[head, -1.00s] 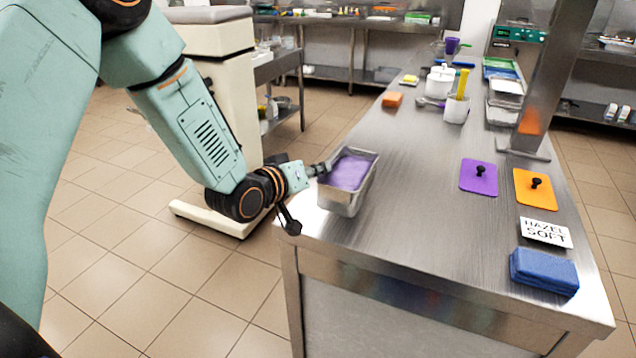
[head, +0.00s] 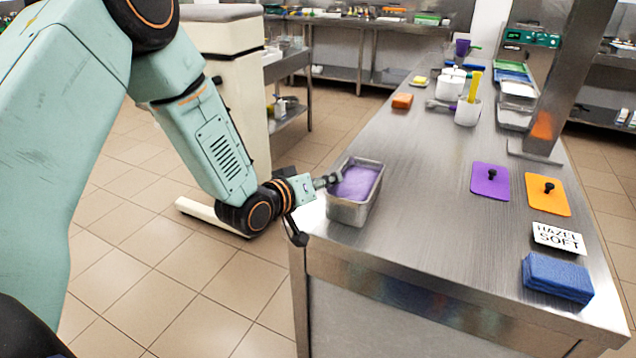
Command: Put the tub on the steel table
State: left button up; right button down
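The tub (head: 348,212) is a steel, rectangular pan with purple contents, upright at the left front corner of the steel table (head: 425,205). My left gripper (head: 330,181) reaches in from the left and is shut on the tub's left rim. The fingertips are small and partly merge with the rim. The tub's base is at or very near the tabletop; I cannot tell whether a thin gap is left under it. My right gripper is not in view.
An orange sponge (head: 402,101) and white containers (head: 467,112) stand farther back. The table's middle is clear.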

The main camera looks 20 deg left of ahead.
pick_arm(q)
jog(key=shift+s+r, duration=0.2)
jog(key=shift+s, duration=0.2)
jog(key=p+v, duration=0.3)
jog(key=v, duration=0.8)
jog(key=shift+s+d, duration=0.1)
jog(key=shift+d, duration=0.1)
